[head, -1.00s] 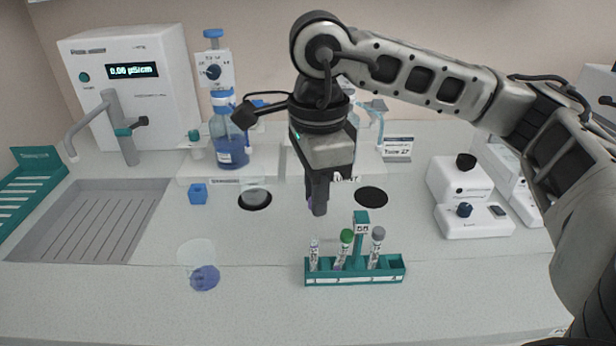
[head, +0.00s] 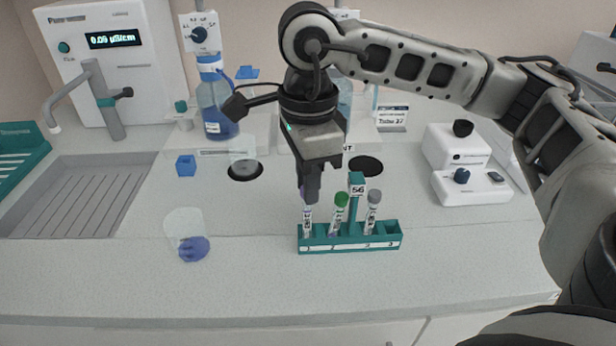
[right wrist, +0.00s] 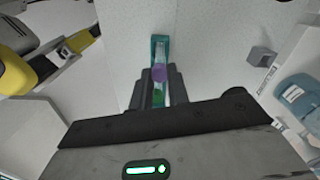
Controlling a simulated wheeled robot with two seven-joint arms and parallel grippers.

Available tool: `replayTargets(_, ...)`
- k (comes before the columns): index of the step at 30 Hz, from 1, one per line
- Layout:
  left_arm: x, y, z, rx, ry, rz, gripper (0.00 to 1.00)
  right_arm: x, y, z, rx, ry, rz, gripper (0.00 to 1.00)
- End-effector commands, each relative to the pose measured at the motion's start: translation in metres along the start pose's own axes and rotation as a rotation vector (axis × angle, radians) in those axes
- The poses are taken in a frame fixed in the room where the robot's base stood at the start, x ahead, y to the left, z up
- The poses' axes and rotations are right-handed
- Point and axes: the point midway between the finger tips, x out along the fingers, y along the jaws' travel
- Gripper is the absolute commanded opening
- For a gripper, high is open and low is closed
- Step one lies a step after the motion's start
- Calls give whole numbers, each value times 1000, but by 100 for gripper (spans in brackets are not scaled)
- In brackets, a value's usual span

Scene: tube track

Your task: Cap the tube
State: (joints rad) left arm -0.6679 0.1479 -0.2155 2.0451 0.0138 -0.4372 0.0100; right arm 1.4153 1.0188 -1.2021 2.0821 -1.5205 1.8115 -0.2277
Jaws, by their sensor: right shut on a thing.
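My right gripper (head: 309,198) is shut on a purple cap (right wrist: 158,74), which shows between the fingertips in the right wrist view. In the head view the fingers point down directly over the leftmost tube (head: 307,222), at its top. I cannot tell whether the cap touches the tube's rim, as the fingers hide it. That tube stands in slot 1 of a teal rack (head: 350,245). A green-capped tube (head: 338,215) and a grey-capped tube (head: 373,212) stand in the same rack. My left gripper is not in view.
A blue block (head: 186,166), a blue bottle (head: 215,108) and white instruments (head: 468,168) stand farther back. The front bench strip is clear.

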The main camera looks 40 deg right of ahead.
Motion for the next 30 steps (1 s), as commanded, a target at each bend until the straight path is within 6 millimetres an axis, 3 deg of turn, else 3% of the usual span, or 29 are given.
replayTargets(30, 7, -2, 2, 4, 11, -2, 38, 3, 0, 0, 0, 0, 0, 6)
